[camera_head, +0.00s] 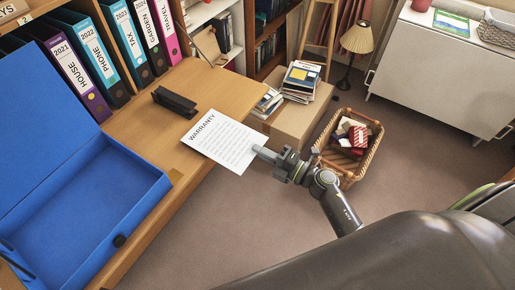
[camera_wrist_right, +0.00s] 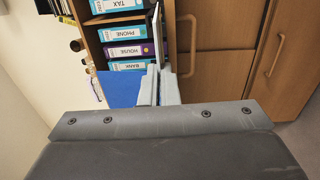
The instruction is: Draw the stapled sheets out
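The white sheets, headed WARRANTY (camera_head: 220,143), are held out at the desk's right edge, partly beyond it. My right gripper (camera_head: 262,153) is shut on their lower right corner. In the right wrist view the sheets (camera_wrist_right: 158,38) show nearly edge-on, between the fingers of my right gripper (camera_wrist_right: 161,88). A black stapler (camera_head: 175,102) lies on the desk, just up and left of the sheets, with a small gap. The staple itself is too small to see. My left gripper is not in view.
A blue box file (camera_head: 75,200) lies open and empty on the desk (camera_head: 135,125) at left. Labelled binders (camera_head: 92,52) stand behind. A wicker basket (camera_head: 350,172) and a cardboard box (camera_head: 297,122) with books stand on the floor.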

